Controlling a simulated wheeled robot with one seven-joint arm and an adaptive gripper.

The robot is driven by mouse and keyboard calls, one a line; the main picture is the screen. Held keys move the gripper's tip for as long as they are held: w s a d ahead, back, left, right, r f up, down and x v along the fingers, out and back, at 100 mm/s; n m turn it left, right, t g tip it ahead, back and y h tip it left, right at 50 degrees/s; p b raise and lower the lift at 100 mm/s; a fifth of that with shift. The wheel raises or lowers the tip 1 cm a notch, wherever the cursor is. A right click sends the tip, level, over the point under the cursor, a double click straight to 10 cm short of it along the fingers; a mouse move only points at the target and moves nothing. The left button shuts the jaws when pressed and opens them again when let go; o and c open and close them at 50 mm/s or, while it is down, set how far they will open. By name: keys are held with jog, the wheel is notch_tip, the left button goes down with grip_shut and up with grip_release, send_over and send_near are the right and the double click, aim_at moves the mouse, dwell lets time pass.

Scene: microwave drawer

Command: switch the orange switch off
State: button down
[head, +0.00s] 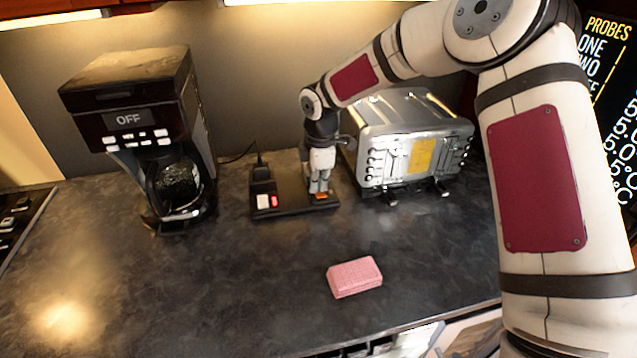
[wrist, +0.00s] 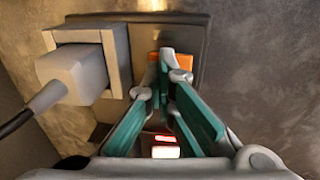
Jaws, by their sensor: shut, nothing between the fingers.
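The orange switch (head: 320,195) sits at the right end of a dark switch panel (head: 290,208) on the counter. In the wrist view the orange switch (wrist: 180,62) shows just beyond my fingertips and is partly hidden by them. My gripper (head: 317,190) points down over it, and its fingers (wrist: 167,52) are shut and empty. The fingertips are at or very close to the switch; I cannot tell whether they touch it. Whether the switch is on or off is not clear. A white switch (head: 263,201) and a lit red switch (head: 274,201) are at the panel's left end.
A plug with a cable (wrist: 72,75) sits in a socket beside my fingers. A coffee maker (head: 150,130) reading OFF stands at left, and a silver toaster (head: 415,145) stands close at right. A pink sponge (head: 354,277) lies in front. The front counter is otherwise clear.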

jog(key=shift+s+f, duration=0.15)
jog(key=shift+s+d+p, duration=0.2)
jog(key=shift+s+p, duration=0.3)
jog(key=shift+s, duration=0.25)
